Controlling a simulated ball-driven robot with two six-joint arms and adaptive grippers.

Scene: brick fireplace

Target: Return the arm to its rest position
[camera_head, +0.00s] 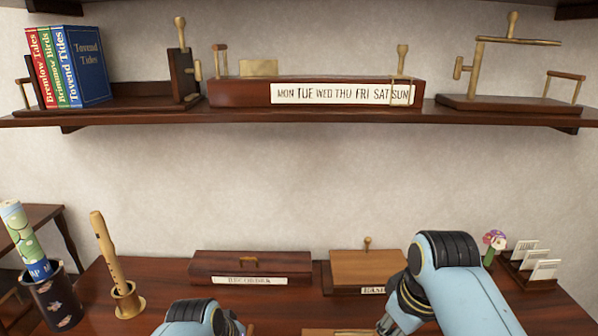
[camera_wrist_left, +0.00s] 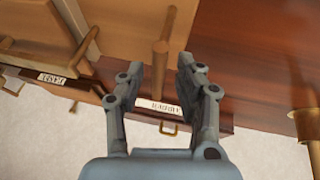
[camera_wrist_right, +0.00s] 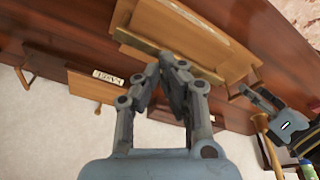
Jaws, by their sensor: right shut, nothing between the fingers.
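My right arm (camera_head: 450,265), pale blue with a black joint, reaches over the dark wooden table from the lower right in the head view. My right gripper (camera_wrist_right: 160,62) has its fingertips together, with nothing held, beside a light wooden board (camera_wrist_right: 180,35) in the right wrist view. My left arm (camera_head: 192,318) shows only partly at the bottom of the head view, its fingers hidden there. My left gripper (camera_wrist_left: 150,65) has its fingers well apart in the left wrist view. A round wooden peg (camera_wrist_left: 161,60) shows in the gap, apparently not gripped.
On the table stand a long dark box (camera_head: 250,264), a light-topped box with a knob (camera_head: 365,266), a recorder in a holder (camera_head: 105,250) and a card rack (camera_head: 535,265). A wall shelf (camera_head: 300,115) above carries books (camera_head: 88,72) and a weekday box (camera_head: 240,93).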

